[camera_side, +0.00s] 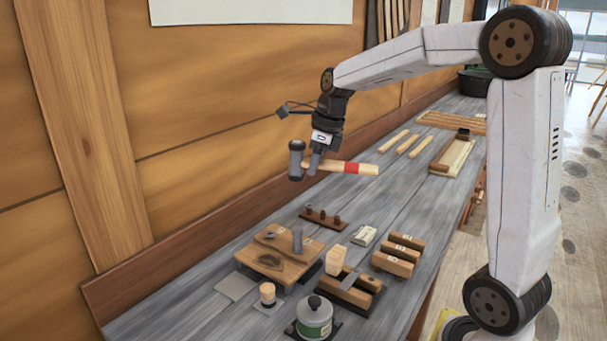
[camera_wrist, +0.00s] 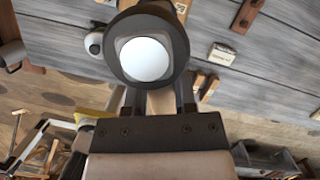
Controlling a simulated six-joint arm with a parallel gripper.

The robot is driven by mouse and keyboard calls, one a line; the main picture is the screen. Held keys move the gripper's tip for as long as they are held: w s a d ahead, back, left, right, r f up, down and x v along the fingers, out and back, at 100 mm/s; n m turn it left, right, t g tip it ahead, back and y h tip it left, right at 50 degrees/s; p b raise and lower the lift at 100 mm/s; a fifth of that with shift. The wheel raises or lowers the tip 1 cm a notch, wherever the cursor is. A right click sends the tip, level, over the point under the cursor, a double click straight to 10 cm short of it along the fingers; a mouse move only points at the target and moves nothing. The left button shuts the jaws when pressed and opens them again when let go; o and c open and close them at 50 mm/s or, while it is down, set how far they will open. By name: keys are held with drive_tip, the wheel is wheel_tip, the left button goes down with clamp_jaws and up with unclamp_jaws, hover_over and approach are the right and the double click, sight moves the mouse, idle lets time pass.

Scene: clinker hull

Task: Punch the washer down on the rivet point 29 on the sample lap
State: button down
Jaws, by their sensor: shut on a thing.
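My gripper (camera_side: 315,163) is shut on a hammer with a wooden handle (camera_side: 364,169), a red band and a dark head (camera_side: 296,160). It holds the hammer well above the bench, handle roughly level. In the wrist view the round pale hammer face (camera_wrist: 145,58) fills the upper middle, in front of my gripper (camera_wrist: 158,102). The wooden sample lap (camera_side: 255,265) lies on the bench below. A grey cylindrical punch (camera_side: 297,240) stands upright at its right part. The washer and rivet point 29 are too small to tell.
A lidded green-grey pot (camera_side: 314,318), a small wooden-topped jar (camera_side: 267,292), wooden blocks (camera_side: 392,263) and a rack with several dark pieces (camera_side: 323,218) crowd around the lap. Wooden sticks (camera_side: 406,146) lie farther back.

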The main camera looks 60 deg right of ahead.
drive_tip(key=shift+r, duration=2)
drive_tip(key=shift+w+f, duration=0.1)
drive_tip(key=w+a+f+n+g, duration=0.1)
drive_tip(key=a+f+n, duration=0.3)
drive_tip(key=n, duration=0.6)
drive_tip(key=w+a+f+n+g, duration=0.1)
drive_tip(key=a+f+n+g, duration=0.1)
drive_tip(key=a+f+n, duration=0.3)
drive_tip(key=w+a+f+n+g+h, duration=0.1)
drive_tip(key=a+f+n, duration=0.3)
drive_tip(key=f+n, duration=0.5)
drive_tip(key=shift+a+f+n+g, duration=0.3)
drive_tip(key=shift+n+g, duration=0.5)
drive_tip(key=shift+n, duration=3)
drive_tip(key=shift+r, duration=0.1)
